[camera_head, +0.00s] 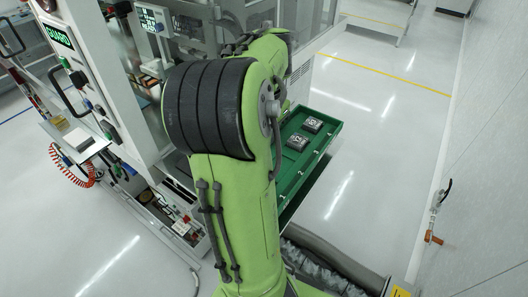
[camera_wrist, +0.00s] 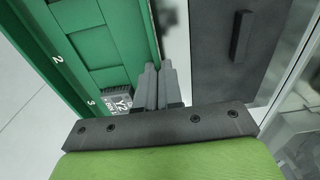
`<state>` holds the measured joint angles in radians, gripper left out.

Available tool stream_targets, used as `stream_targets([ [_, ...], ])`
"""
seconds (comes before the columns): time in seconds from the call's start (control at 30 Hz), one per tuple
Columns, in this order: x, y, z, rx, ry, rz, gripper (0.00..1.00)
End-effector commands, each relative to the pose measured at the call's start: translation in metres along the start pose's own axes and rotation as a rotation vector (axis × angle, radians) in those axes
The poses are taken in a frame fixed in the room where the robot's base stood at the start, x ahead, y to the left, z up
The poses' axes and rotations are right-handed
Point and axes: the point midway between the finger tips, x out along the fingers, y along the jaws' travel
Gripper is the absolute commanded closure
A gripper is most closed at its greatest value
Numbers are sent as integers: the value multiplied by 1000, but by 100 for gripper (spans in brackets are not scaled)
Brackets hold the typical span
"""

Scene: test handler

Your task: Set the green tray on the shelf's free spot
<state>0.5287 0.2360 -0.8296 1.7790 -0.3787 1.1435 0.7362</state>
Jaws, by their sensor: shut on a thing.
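The green tray (camera_head: 290,181) shows to the right of my arm in the head view, partly hidden behind it. My arm hides the gripper in the head view. I cannot make out the shelf's free spot.
A machine with a control panel (camera_head: 82,80) and a GUARD display stands at the left, an open lower compartment (camera_head: 172,212) below. A dark panel with a handle (camera_wrist: 240,36) is right of the gripper in the wrist view. Clear floor (camera_head: 375,120) lies right of the tray.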

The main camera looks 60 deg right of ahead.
Motion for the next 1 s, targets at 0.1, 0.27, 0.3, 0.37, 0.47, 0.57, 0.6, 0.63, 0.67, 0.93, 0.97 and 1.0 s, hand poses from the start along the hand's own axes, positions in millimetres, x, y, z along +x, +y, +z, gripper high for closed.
stream_targets([
  [0.1, 21, 0, 1, 1, -1, 2, 100],
  [0.27, 48, 0, 2, 1, 0, 2, 100],
  [0.3, 51, 0, 2, 1, 1, 1, 100],
  [0.37, 52, 0, 2, 1, 2, 0, 100],
  [0.47, 51, -1, 1, 0, 3, -1, 100],
  [0.57, 52, -1, 2, 0, 2, -1, 100],
  [0.6, 53, -1, 2, 1, 2, -1, 100],
  [0.63, 54, 0, 2, 1, 2, -1, 100],
  [0.67, 54, -1, 2, 0, 2, 0, 91],
  [0.93, 54, 0, 2, 1, 1, 0, 69],
  [0.97, 54, 0, 2, 1, 1, 0, 69],
  [1.0, 54, 0, 2, 1, 1, 0, 69],
])
